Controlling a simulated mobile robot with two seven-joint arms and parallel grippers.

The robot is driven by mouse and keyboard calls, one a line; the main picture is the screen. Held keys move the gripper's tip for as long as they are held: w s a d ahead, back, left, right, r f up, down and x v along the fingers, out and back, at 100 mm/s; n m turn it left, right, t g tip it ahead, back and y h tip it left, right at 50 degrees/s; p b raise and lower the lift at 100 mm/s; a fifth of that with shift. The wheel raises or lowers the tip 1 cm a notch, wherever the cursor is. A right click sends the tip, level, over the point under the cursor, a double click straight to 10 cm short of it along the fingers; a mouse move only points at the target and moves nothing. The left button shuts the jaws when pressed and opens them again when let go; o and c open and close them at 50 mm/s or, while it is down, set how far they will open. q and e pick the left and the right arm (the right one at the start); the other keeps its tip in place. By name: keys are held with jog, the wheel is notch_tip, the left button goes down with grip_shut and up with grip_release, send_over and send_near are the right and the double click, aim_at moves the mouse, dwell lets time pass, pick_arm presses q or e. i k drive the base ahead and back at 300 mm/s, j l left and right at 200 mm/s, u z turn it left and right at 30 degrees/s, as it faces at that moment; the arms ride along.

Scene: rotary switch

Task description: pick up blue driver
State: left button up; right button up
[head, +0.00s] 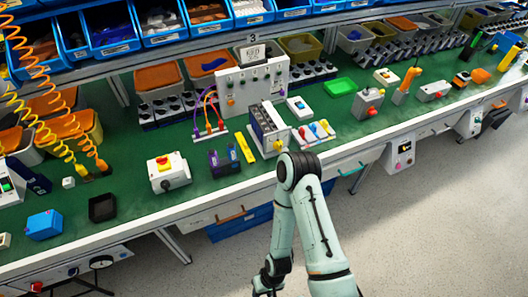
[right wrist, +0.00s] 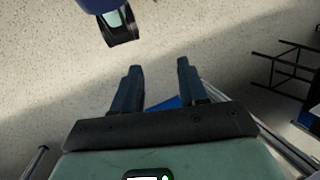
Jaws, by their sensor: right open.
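My right arm bends down in front of the bench. Its gripper (head: 268,284) hangs low over the floor at the bottom of the head view, far from that tool. In the right wrist view my right gripper (right wrist: 157,82) has its two fingers apart with nothing between them. My left gripper is not in view.
The green bench (head: 115,180) carries a rotary switch box (head: 167,172), a central control panel (head: 250,90), a green tray (head: 339,87) and other boxes. Blue bins (head: 108,30) line the shelf behind. The grey floor (head: 430,210) in front is clear.

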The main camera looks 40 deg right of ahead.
aim_at(231, 147)
jog(key=z, duration=0.95)
jog(key=i+l, duration=0.1)
jog(key=l, duration=0.25)
jog(key=l+u, duration=0.65)
jog(key=l, duration=0.15)
jog(key=i, duration=0.05)
